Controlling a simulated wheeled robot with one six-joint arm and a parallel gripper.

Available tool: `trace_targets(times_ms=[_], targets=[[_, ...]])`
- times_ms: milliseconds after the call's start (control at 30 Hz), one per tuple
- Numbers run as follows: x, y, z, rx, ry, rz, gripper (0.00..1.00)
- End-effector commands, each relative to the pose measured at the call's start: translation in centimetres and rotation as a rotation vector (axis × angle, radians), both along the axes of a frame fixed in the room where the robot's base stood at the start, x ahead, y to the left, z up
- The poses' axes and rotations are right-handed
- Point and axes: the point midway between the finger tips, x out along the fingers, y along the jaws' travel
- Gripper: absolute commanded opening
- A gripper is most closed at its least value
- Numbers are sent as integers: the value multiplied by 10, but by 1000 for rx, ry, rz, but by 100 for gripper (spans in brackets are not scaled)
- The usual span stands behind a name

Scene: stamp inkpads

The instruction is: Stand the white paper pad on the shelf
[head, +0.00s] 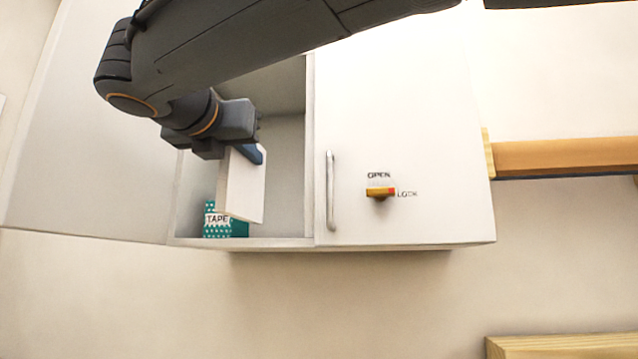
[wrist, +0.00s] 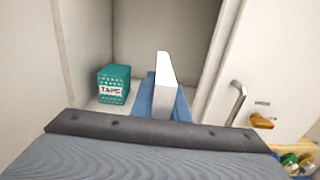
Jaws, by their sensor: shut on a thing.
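The white paper pad (head: 243,186) hangs upright below my gripper (head: 248,153) in the head view, at the open left half of a white wall cabinet. My gripper is shut on the pad's upper part. In the wrist view the pad (wrist: 165,88) stands between the blue fingers (wrist: 164,98). The shelf (head: 275,242) is the cabinet's floor. The pad's lower edge looks a little above the shelf in the head view; its exact depth I cannot tell.
A green TAPE box (head: 225,222) stands on the shelf at the left, close to the pad in the picture. The right cabinet door (head: 430,130) is closed, with a handle (head: 331,190) and an OPEN/LOCK knob (head: 380,192). Shelf room right of the pad looks clear.

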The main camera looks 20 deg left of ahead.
Motion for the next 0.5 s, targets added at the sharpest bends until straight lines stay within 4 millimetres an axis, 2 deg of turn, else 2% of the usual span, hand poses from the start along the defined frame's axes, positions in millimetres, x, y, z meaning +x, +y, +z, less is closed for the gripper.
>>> trace_targets(times_ms=[500], targets=[[47,6,-3,0,0,0,0]])
